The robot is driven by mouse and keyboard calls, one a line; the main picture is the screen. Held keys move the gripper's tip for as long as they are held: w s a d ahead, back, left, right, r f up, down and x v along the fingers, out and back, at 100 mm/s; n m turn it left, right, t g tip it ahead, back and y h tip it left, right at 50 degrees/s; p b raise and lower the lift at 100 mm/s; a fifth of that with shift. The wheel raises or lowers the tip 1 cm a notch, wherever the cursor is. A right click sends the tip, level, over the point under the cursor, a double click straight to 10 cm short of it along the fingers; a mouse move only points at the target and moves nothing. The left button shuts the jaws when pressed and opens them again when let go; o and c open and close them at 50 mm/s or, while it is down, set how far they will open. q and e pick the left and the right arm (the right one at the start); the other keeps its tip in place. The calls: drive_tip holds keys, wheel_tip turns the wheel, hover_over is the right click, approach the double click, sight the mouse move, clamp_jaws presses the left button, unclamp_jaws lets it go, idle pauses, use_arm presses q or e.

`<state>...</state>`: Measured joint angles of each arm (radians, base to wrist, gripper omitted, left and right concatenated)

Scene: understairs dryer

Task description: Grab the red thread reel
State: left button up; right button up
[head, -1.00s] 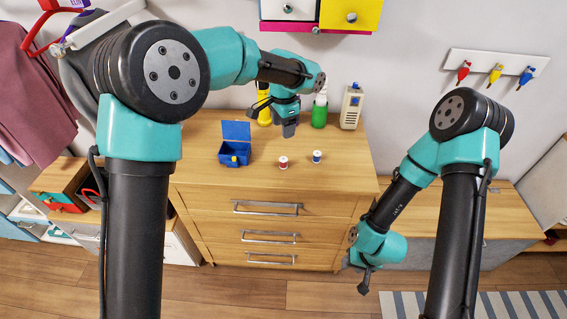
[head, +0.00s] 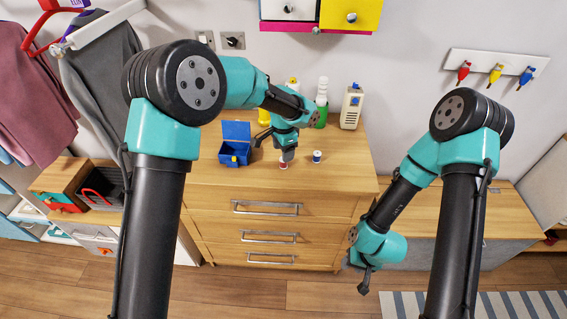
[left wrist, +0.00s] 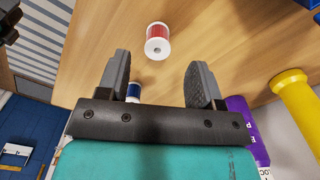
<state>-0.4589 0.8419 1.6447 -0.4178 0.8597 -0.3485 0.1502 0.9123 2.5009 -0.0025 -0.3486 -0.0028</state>
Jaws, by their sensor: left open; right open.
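The red thread reel (head: 283,165) stands on the wooden dresser top, partly hidden by my left gripper in the head view. In the left wrist view the red reel (left wrist: 157,41) shows whole, with white ends, just beyond and between the open fingers. My left gripper (head: 287,156) is open, pointing down, and appears just above the reel, with nothing between its fingers. My left gripper also shows in the left wrist view (left wrist: 158,80). My right gripper (head: 362,279) is open and empty, in front of the dresser, low on the right.
A blue reel (head: 317,156) stands right of the red one. An open blue box (head: 235,153) with something yellow in it is to the left. The dresser's front right top is clear.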

use_arm(q)
drive_tip(key=shift+s+f, duration=0.15)
drive_tip(key=shift+f, duration=2.45)
drive_tip(key=c, duration=1)
drive_tip(key=shift+r, duration=0.15)
drive_tip(key=shift+r, duration=0.5)
wheel_tip(320, 180, up, 2)
drive_tip(key=shift+s+r, duration=0.15)
drive_tip(key=shift+r, duration=0.1)
drive_tip(key=s, duration=0.5)
drive_tip(key=s+r, duration=0.1)
drive_tip(key=s, duration=0.9)
drive_tip(key=shift+s+r, duration=0.15)
drive_tip(key=shift+s, duration=0.25)
